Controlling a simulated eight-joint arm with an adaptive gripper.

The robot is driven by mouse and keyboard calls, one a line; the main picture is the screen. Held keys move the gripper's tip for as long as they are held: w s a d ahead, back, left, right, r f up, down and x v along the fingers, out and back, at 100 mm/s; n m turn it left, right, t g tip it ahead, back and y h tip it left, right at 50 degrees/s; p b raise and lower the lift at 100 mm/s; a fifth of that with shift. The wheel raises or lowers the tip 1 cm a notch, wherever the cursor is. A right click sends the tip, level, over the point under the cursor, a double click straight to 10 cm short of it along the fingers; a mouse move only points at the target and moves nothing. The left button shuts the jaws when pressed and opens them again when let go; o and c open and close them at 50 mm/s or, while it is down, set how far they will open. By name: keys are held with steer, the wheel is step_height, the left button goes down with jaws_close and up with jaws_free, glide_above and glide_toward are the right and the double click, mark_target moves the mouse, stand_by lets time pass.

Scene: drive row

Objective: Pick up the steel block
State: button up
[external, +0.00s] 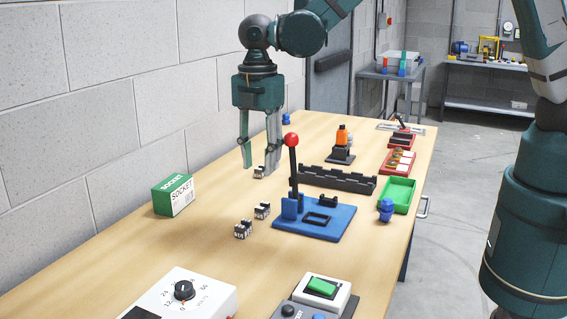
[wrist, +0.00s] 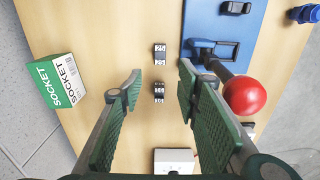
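Several small black-and-silver blocks lie on the wooden table. One block (external: 259,171) appears between and below my fingertips in the external view; a second block (external: 262,210) and a third block (external: 243,229) lie nearer the camera. The wrist view shows two blocks: one with pale numbered faces (wrist: 160,52) and a darker one (wrist: 159,92). I cannot tell which is the steel block. My gripper (external: 258,168) points down, open and empty, its two fingers well apart. In the wrist view the gripper (wrist: 161,73) frames the blocks' column; the depth gap is unclear.
A blue fixture (external: 339,222) with a tall red-knobbed lever (external: 292,141) stands close right of the blocks. A green-white SOCKET box (external: 174,195) is at left. A dark rack (external: 337,179) lies beyond the fixture. A white dial box (external: 205,295) is in front.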

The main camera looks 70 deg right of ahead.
steer(key=b, duration=0.2)
glide_above(260, 166)
steer(key=f, duration=0.3)
steer(key=a+f, duration=0.1)
steer(key=f, duration=0.1)
steer(key=shift+s, duration=0.25)
steer(key=shift+f, duration=1.3)
steer(key=shift+d+f+b, duration=0.1)
steer(key=shift+f+b, duration=0.2)
steer(key=shift+f, duration=2.3)
